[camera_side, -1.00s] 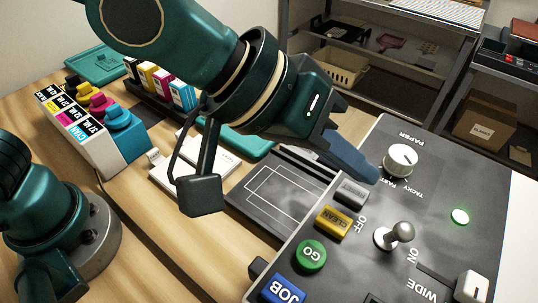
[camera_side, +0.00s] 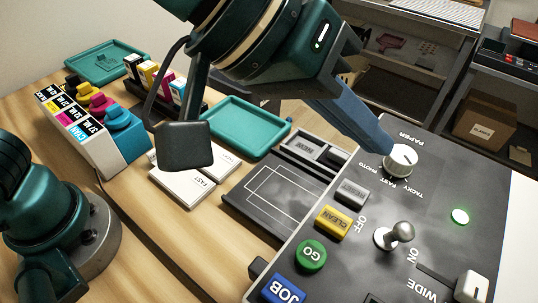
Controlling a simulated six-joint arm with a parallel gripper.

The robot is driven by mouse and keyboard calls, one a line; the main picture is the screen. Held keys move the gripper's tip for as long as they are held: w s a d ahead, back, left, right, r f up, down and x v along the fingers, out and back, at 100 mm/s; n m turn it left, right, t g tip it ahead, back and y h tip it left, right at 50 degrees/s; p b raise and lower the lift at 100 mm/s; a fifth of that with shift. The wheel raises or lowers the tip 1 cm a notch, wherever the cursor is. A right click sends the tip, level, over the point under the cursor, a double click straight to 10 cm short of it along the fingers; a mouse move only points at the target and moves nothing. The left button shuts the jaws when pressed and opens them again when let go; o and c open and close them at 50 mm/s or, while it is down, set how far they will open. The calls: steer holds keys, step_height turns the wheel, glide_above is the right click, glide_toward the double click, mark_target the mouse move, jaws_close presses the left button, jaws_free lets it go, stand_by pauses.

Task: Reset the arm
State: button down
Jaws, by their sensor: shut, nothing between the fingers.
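My gripper (camera_side: 385,155) is at the upper right of the middle, its blue-grey fingers pointing down and right. The fingers are shut with nothing between them. Their tips appear close to the white paper knob (camera_side: 402,158) on the dark control panel (camera_side: 440,185); I cannot tell whether they touch it. A grey RESET button (camera_side: 351,193) sits on the panel, below and left of the fingertips, in full view.
The panel also carries a yellow CLEAN button (camera_side: 333,219), a green GO button (camera_side: 311,254), a blue JOB button (camera_side: 283,290) and a toggle lever (camera_side: 398,235). A teal tray (camera_side: 243,125), white cards (camera_side: 185,183) and ink cartridges (camera_side: 88,130) lie left.

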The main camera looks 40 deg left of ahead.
steer(key=w+a+r+n+t+y, duration=0.1)
steer(key=a+r+n+y, duration=0.1)
steer(key=a, duration=0.7)
steer(key=w+a+r+n+t+y, duration=0.1)
steer(key=w+a+t+y, duration=0.1)
steer(key=a, duration=0.7)
steer(key=s+a+f+m+g+y, duration=0.2)
steer(key=s+a+f+g, duration=0.1)
steer(key=s+a+f, duration=0.6)
steer(key=shift+s+a+f+g+y, duration=0.3)
steer(key=shift+s+a+f+y, duration=0.1)
steer(key=shift+s, duration=0.85)
